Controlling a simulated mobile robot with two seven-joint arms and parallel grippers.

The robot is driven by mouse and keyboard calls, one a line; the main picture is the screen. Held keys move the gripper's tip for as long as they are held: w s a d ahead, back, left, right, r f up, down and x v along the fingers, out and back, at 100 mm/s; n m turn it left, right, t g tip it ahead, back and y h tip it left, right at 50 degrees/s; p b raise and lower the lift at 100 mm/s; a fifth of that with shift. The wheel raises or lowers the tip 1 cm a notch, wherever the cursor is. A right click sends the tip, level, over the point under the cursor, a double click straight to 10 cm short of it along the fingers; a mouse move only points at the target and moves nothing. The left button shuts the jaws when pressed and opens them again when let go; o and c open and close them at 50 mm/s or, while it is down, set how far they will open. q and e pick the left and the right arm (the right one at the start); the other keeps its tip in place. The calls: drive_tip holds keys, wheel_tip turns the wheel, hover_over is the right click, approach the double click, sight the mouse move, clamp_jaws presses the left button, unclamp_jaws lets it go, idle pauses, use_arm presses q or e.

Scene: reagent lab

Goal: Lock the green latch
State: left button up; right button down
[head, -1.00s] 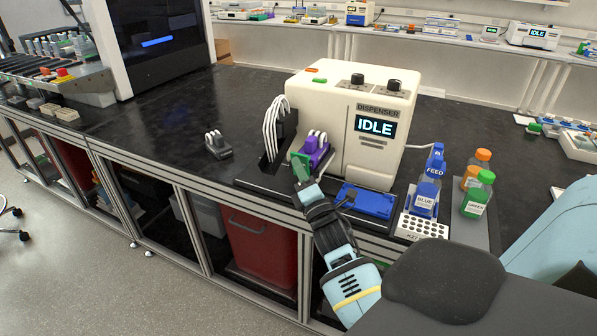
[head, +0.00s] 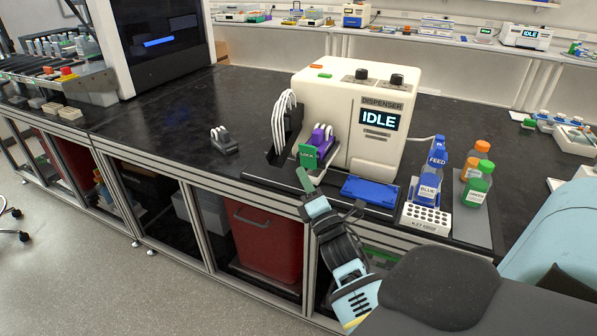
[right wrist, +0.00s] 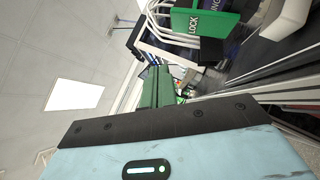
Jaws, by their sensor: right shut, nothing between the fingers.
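The green latch (head: 308,157), a small plate marked LOCK, stands at the front of the dispenser's side bay, in front of a purple-bodied connector (head: 324,135). Its label faces the head camera. In the right wrist view the latch (right wrist: 212,22) shows at the top with its LOCK lettering turned sideways. My right gripper (head: 304,179) is shut and empty, its green fingertips just below and in front of the latch, with a small gap apparent. The shut fingers also show in the right wrist view (right wrist: 154,88). My left gripper is not in view.
The cream dispenser (head: 340,92) reads IDLE. A blue tray (head: 368,191), a white rack (head: 426,219), a blue FEED bottle (head: 430,180) and capped bottles (head: 475,188) stand to the right. A loose grey connector (head: 224,142) lies left on the dark bench, with free room around it.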

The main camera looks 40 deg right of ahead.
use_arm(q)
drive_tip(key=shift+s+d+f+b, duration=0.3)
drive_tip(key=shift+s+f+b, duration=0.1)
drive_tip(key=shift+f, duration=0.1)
use_arm(e)
drive_tip(key=r+v, duration=0.1)
drive_tip(key=v, duration=0.5)
drive_tip(key=shift+s+a, duration=0.2)
drive_tip(key=shift+s, duration=0.35)
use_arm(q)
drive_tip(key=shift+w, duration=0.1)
